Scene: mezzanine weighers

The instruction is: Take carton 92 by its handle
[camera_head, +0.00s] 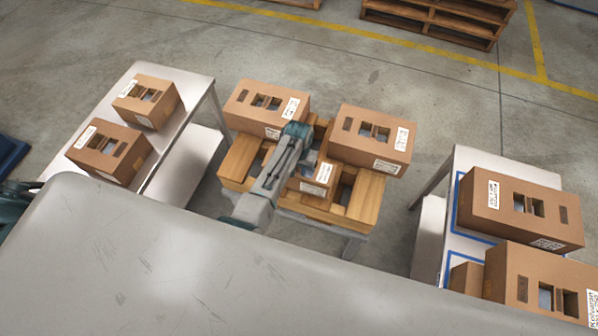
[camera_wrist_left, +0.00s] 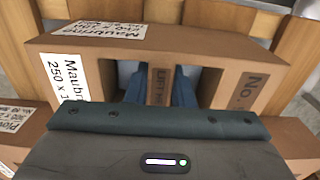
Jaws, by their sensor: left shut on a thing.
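A brown carton (camera_head: 318,177) with white labels sits on the wooden pallet in the middle, partly hidden by my left arm in the head view. My left gripper (camera_wrist_left: 160,92) has one finger in each opening and is shut on the handle strip. In the head view the left gripper (camera_head: 302,160) is over the carton. My right gripper is not in view.
Two larger cartons (camera_head: 266,108) (camera_head: 372,139) stand behind on the wooden pallet (camera_head: 364,205). A left table (camera_head: 190,88) holds two cartons. A right table (camera_head: 480,160), marked with blue lines, holds several. Grey floor lies between the tables and the pallet.

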